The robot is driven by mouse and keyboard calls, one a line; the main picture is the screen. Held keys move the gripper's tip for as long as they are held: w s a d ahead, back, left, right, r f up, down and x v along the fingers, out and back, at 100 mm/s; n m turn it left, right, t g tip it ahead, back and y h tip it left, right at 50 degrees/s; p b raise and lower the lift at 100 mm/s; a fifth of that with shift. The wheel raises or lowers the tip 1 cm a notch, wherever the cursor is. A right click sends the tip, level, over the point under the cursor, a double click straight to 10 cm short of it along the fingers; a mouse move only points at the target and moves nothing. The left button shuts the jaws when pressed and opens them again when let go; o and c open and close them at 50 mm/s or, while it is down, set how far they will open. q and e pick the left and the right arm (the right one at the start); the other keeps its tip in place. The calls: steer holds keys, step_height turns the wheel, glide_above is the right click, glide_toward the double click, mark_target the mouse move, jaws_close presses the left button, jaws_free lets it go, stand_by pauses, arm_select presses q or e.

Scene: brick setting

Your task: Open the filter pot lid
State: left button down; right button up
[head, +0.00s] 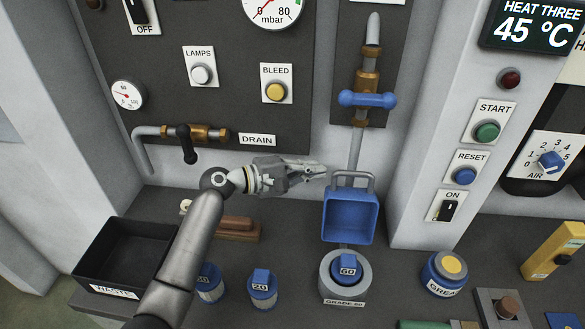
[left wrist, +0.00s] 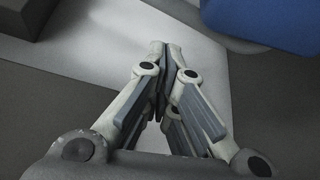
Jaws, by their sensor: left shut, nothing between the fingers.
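A blue square box-like part (head: 350,215) with a hollow front and a grey loop handle (head: 352,181) at its top stands below the vertical pipe. I cannot tell for sure whether it is the filter pot or its raised lid. Below it a blue cartridge marked 60 (head: 348,267) sits in a round grey holder (head: 334,288) labelled GRADE 60. My left gripper (head: 322,170) is shut and empty, just left of the loop handle, apart from it as far as I can see. In the left wrist view its fingertips (left wrist: 165,48) meet, and a blue surface (left wrist: 265,22) shows at upper right.
A pipe with a blue valve handle (head: 367,99) rises above the blue part. A black waste bin (head: 100,250), a blue cartridge marked 20 (head: 262,290) and a grease pot (head: 444,273) stand on the bench.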

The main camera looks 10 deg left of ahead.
arm_select(q)
steer(key=s+d+p, duration=0.1)
steer(key=s+d+r+p, duration=0.1)
steer(key=s, duration=0.1)
stand_by(0.4)
